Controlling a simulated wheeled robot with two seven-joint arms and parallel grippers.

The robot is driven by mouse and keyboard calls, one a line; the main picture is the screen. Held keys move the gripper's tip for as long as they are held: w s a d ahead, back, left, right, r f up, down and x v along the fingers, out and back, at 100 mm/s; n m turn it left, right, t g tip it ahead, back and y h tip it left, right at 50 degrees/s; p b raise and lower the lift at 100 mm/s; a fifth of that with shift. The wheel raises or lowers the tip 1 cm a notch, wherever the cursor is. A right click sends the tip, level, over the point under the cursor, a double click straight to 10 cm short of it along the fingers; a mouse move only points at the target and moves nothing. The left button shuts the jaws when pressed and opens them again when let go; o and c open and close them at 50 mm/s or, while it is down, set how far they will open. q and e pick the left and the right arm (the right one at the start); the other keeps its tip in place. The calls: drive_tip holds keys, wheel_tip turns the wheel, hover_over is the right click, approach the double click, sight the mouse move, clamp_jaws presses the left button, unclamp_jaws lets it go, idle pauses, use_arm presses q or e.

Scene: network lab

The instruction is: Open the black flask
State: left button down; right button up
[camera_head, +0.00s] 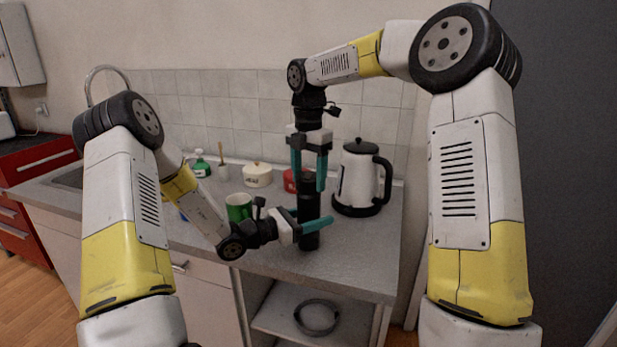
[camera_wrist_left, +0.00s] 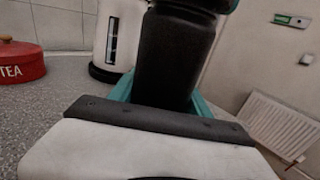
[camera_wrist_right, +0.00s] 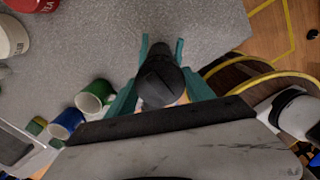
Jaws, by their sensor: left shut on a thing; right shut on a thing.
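The black flask (camera_head: 309,205) stands upright on the grey counter near its front edge. My left gripper (camera_head: 316,226) comes in from the left and is shut around the flask's body. The flask body (camera_wrist_left: 172,60) fills the middle of the left wrist view between the teal fingers. My right gripper (camera_head: 309,172) points straight down from above, with its teal fingers on either side of the flask's top. In the right wrist view the flask's black lid (camera_wrist_right: 160,82) sits between the fingers. I cannot tell in the head view whether the lid is apart from the body.
A white and black kettle (camera_head: 358,180) stands close to the right of the flask. A green mug (camera_head: 238,207) and a blue mug (camera_wrist_right: 67,123) are to the left. A white canister (camera_head: 257,175) and a red tea canister (camera_wrist_left: 20,62) stand behind. The counter's front edge is close.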

sight(309, 176)
drive_tip(key=shift+r, duration=0.2)
idle(0.6)
drive_tip(key=shift+r, duration=0.95)
drive_tip(key=shift+r, duration=2)
use_arm(q)
drive_tip(key=shift+c, duration=2.1)
unclamp_jaws()
